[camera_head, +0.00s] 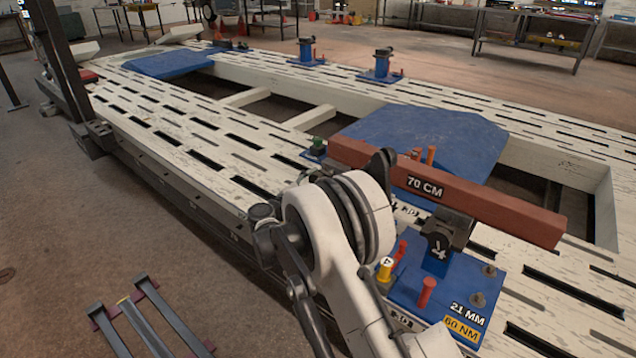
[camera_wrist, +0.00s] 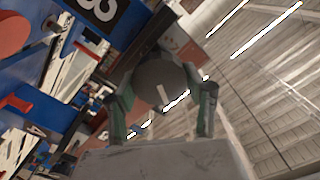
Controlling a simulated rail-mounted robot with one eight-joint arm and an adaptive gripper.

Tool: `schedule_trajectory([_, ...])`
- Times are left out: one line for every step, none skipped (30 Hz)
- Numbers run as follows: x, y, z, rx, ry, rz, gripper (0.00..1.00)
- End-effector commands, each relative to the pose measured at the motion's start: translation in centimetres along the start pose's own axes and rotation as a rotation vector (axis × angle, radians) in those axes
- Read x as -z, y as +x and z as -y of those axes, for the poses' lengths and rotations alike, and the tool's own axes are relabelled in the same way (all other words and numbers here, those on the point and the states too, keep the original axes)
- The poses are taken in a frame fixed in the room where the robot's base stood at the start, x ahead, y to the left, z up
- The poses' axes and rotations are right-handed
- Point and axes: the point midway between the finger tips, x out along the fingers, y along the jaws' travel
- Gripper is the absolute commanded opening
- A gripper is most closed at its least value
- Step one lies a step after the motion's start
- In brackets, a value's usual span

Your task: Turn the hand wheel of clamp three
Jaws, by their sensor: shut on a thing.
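In the wrist view my gripper (camera_wrist: 162,88) has its two green-padded fingers closed on opposite sides of a round, dark grey hand wheel (camera_wrist: 165,72). A black plate with a white number 3 (camera_wrist: 98,8) is close by at the upper left, on blue metal. In the head view my white arm covers my gripper, the wheel and most of clamp three. Clamp four (camera_head: 440,240), a dark block marked 4 on a blue base (camera_head: 455,290), stands right of my arm. How far the wheel is turned cannot be told.
A long red-brown bar marked 70 CM (camera_head: 470,195) lies behind my arm across the pale slotted frame (camera_head: 180,125). Red pins (camera_head: 426,292) and a yellow-topped pin (camera_head: 385,268) stand up beside clamp four. More blue clamps (camera_head: 381,65) stand on the far rail.

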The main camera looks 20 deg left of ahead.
Motion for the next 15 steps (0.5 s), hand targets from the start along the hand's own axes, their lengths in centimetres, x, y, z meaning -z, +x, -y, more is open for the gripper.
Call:
schedule_trajectory([0.0,0.0,0.04,0.0,-0.044,0.0,0.19])
schedule_trajectory([0.0,0.0,0.05,0.0,-0.072,0.0,0.19])
schedule_trajectory([0.0,0.0,0.07,0.0,-0.108,0.0,0.19])
schedule_trajectory([-0.01,0.0,0.08,0.0,-0.135,0.0,0.19])
schedule_trajectory([-0.01,0.0,0.09,0.0,-0.162,0.0,0.19])
schedule_trajectory([-0.01,0.0,0.11,0.0,-0.196,0.0,0.19])
schedule_trajectory([-0.01,0.0,0.12,0.0,-0.222,0.0,0.19])
schedule_trajectory([-0.02,0.0,0.13,0.0,-0.245,0.0,0.19])
schedule_trajectory([-0.02,0.0,0.15,0.0,-0.276,0.0,0.19])
schedule_trajectory([-0.02,0.0,0.16,0.0,-0.298,0.0,0.19])
schedule_trajectory([-0.03,0.0,0.17,0.0,-0.32,0.0,0.19])
schedule_trajectory([-0.03,0.0,0.18,0.0,-0.347,0.0,0.19])
schedule_trajectory([-0.03,0.0,0.19,0.0,-0.365,0.0,0.19])
schedule_trajectory([-0.03,0.01,0.19,0.0,-0.384,0.0,0.19])
schedule_trajectory([-0.04,0.01,0.2,0.0,-0.406,0.0,0.19])
